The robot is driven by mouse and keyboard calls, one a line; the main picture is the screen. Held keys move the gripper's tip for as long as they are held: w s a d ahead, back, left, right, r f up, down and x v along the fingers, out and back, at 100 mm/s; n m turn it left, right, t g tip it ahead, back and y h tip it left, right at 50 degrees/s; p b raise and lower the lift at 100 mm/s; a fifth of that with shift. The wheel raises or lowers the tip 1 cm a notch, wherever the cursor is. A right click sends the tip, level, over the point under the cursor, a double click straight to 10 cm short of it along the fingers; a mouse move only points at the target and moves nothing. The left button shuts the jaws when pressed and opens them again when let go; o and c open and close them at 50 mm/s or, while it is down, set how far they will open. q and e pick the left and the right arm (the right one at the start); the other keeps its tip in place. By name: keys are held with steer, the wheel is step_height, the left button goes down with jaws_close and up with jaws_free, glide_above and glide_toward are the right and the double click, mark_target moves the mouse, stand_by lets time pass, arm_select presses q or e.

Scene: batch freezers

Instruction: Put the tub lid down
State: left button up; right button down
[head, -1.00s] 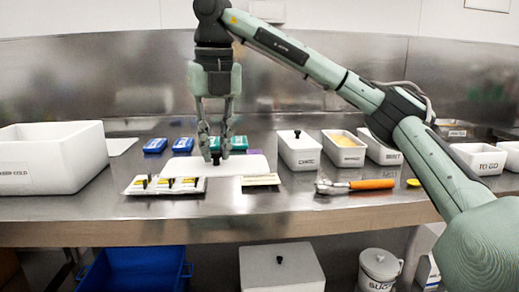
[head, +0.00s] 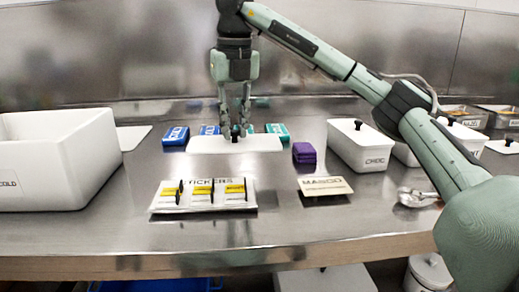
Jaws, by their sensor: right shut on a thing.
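The tub lid (head: 215,146) is a flat white slab with a black knob, over the back middle of the steel counter. My right gripper (head: 236,130) is above its centre, with the fingers shut on the knob. The lid looks level. I cannot tell whether its underside touches the counter or hangs just above it. My left gripper is not in view.
Blue boxes (head: 175,136) and a green box (head: 277,132) stand behind the lid, a purple one (head: 304,153) to its right. The sticker tray (head: 203,197) and MANGO card (head: 325,186) lie in front. A white bin (head: 60,165) stands left, the lidded CHOC tub (head: 362,147) right.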

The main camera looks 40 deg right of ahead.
steer(key=d+f, duration=0.1)
steer(key=w+d+f, duration=0.1)
steer(key=d, duration=0.1)
steer(key=w+d+f, duration=0.1)
steer(key=d, duration=0.1)
steer(key=shift+w+f+p, duration=0.1)
steer(key=shift+w+p, duration=0.15)
steer(key=shift+p, duration=0.05)
steer(key=shift+f, duration=2.1)
steer(key=shift+f, duration=0.2)
steer(key=c, duration=1.4)
jaws_free()
steer(key=shift+r, duration=0.1)
